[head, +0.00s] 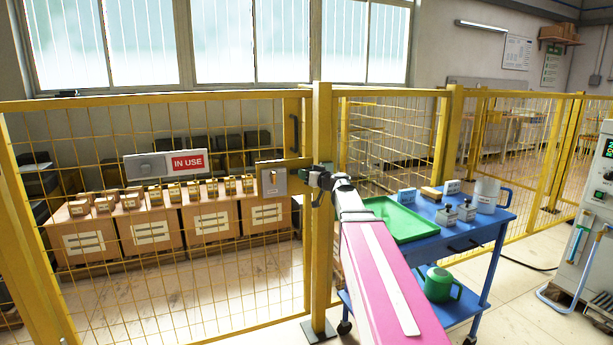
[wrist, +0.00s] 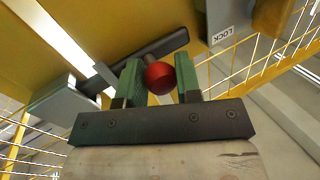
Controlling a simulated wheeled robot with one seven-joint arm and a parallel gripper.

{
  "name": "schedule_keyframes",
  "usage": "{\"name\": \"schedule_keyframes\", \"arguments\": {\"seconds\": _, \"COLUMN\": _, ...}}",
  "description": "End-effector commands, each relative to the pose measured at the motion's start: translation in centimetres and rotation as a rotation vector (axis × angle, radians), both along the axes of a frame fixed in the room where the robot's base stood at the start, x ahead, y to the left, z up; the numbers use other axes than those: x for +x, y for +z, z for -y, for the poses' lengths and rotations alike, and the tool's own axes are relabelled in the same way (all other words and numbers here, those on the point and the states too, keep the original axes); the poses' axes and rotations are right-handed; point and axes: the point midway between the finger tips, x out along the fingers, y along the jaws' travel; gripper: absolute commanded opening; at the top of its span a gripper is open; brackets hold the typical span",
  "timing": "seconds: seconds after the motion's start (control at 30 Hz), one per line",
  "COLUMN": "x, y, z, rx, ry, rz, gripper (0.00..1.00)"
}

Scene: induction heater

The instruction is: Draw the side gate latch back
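The side gate (head: 160,200) is a yellow mesh panel at the left of the head view, standing in line with its yellow post (head: 321,240). A metal latch plate (head: 272,180) sits at the gate's edge by the post. In the wrist view a red ball knob (wrist: 159,77) on a short stem is in front of a dark bar (wrist: 160,60). My gripper (wrist: 160,82) has its two green fingers on either side of the knob, with no clear gap visible. In the head view my gripper (head: 322,181) is at the post, and my arm hides the knob.
A blue cart (head: 490,235) with a green tray (head: 396,217), jars and a jug stands right of my arm. An "IN USE" sign (head: 188,163) hangs on the gate. Cartons (head: 205,224) stand behind it. In the wrist view a grey "LOCK" box (wrist: 228,20) is close by.

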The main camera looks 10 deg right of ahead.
Motion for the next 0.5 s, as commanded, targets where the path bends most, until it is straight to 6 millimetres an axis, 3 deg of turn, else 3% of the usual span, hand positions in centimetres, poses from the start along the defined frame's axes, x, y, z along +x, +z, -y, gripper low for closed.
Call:
{"name": "schedule_keyframes", "arguments": {"seconds": 0.17, "x": -0.2, "y": 0.0, "z": -0.7, "rx": 0.0, "ry": 0.001, "rz": 0.0, "gripper": 0.0}}
{"name": "schedule_keyframes", "arguments": {"seconds": 0.5, "x": -1.5, "y": 0.0, "z": -5.7, "rx": 0.0, "ry": 0.002, "rz": -0.001, "gripper": 0.0}}
